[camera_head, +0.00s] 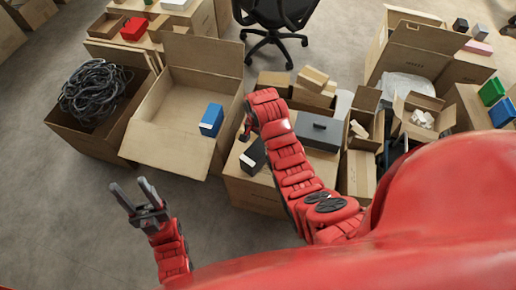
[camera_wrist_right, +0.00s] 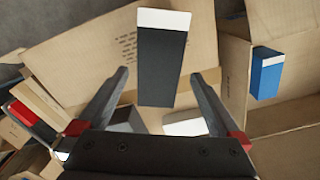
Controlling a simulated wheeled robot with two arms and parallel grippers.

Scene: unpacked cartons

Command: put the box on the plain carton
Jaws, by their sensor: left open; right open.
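A black box with a white end (camera_head: 252,157) lies on the top of a closed brown carton (camera_head: 255,195) in the middle of the head view. The box also shows in the right wrist view (camera_wrist_right: 162,65), between and beyond the open fingers of my right gripper (camera_wrist_right: 158,76). In the head view my right gripper (camera_head: 246,132) points down just above the box, partly hidden by its arm. Whether a finger touches the box I cannot tell. My left gripper (camera_head: 135,200) is open and empty over bare floor at lower left. Which carton is the plain one I cannot tell.
An open carton (camera_head: 170,145) holding a blue box (camera_head: 211,120) stands left of the box. A carton of black cable (camera_head: 95,90) stands farther left. A dark grey case (camera_head: 318,131) lies right of my right arm. Open flaps rise around. The lower-left floor is clear.

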